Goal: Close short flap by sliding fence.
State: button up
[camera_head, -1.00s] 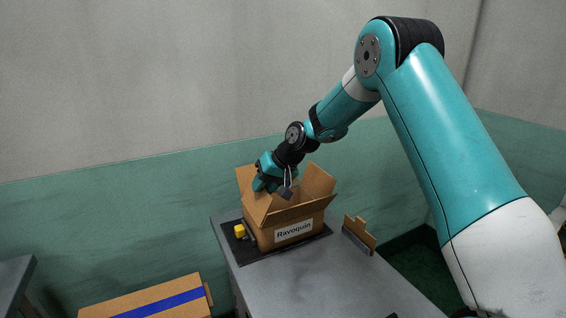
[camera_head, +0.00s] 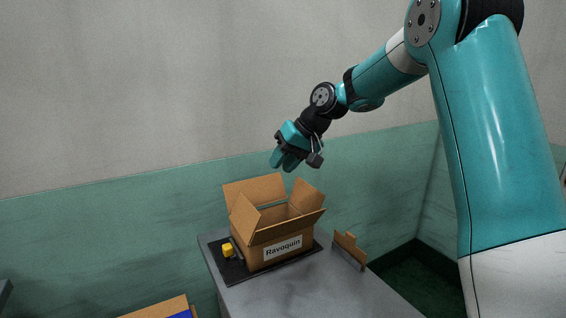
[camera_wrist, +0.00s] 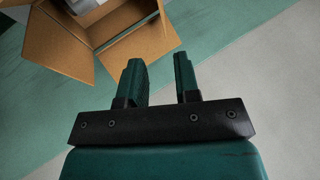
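An open cardboard box labelled "Ravoquin" (camera_head: 283,247) stands on a black mat on the grey table, its flaps raised or splayed outward. The left short flap (camera_head: 245,213) and the right short flap (camera_head: 309,196) stand up at the two ends. In the wrist view the box's flaps (camera_wrist: 58,45) are at the upper left. A brown upright piece with a tab (camera_head: 349,249), perhaps the fence, stands right of the box. My gripper (camera_head: 283,168) is above and behind the box, touching nothing. In the wrist view its fingers (camera_wrist: 160,75) are apart with nothing between them.
A yellow knob (camera_head: 228,250) on a dark fitting sits left of the box on the black mat (camera_head: 235,272). The table (camera_head: 290,293) is bare in front. A cardboard box with a blue stripe (camera_head: 160,309) lies low at the left.

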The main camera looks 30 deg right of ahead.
jog(key=shift+w+a, duration=0.15)
jog(key=shift+a, duration=0.05)
grip_shut()
jog(key=g+h+p, duration=0.1)
jog(key=h+p, duration=0.3)
jog(key=h, duration=0.1)
send_near(248, 206)
notch_tip(248, 206, up, 2)
jog(key=s+a+r+h+p, duration=0.1)
jog(key=a+r+h+p, duration=0.15)
jog(key=a+h, duration=0.45)
jog(key=w+d+f+p, duration=0.1)
jog(key=f, duration=0.2)
jog(key=w+d+f+y+p, duration=0.1)
jog(key=f+p, duration=0.1)
jog(key=f, duration=0.1)
jog(key=w+d+f+y+p, duration=0.1)
jog(key=d+f, duration=0.1)
jog(key=f, duration=0.2)
jog(key=shift+d+p, duration=0.1)
jog(key=shift+p, duration=0.25)
jog(key=shift+d+f, duration=0.4)
jog(key=shift+d, duration=0.1)
jog(key=shift+d, duration=0.1)
